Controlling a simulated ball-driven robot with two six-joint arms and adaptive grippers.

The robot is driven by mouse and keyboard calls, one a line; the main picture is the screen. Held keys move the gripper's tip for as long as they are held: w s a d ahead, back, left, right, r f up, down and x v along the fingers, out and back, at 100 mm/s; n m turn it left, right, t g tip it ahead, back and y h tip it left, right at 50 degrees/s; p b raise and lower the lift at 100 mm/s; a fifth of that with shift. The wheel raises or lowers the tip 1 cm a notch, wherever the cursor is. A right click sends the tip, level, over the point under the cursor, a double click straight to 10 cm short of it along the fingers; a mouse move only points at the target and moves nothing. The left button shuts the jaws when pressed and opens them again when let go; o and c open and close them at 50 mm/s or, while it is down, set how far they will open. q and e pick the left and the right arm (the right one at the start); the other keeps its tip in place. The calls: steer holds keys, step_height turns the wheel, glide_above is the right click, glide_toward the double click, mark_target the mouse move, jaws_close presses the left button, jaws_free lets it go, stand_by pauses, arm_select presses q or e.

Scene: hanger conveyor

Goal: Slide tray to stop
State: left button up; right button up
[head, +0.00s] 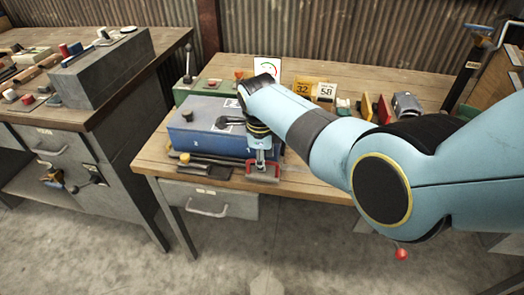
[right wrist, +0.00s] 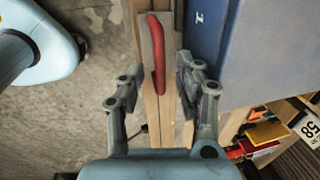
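A red handle (head: 263,166) on a grey plate lies at the front edge of the wooden table, in front of a blue box (head: 197,137). The right wrist view shows the red handle (right wrist: 157,52) lengthwise on the narrow grey plate, beside the blue box (right wrist: 248,60). I cannot tell which part is the tray. My right gripper (head: 262,157) points down over the handle. In the wrist view its two fingers (right wrist: 160,74) are apart, with the handle's near end between them in the picture; I see no contact. My left gripper is out of view.
A dark bar with a yellow knob (head: 184,158) lies at the front left of the box. A black lever (head: 226,122) is on the box. Number cards (head: 326,91) and coloured blocks stand behind my arm. A grey workbench (head: 104,160) stands at left.

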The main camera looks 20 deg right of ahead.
step_height(320, 180, up, 12)
steer(key=s+a, duration=0.1)
steer(key=s, duration=0.1)
steer(key=shift+a+f, duration=0.15)
steer(key=shift+f, duration=0.05)
stand_by(0.3)
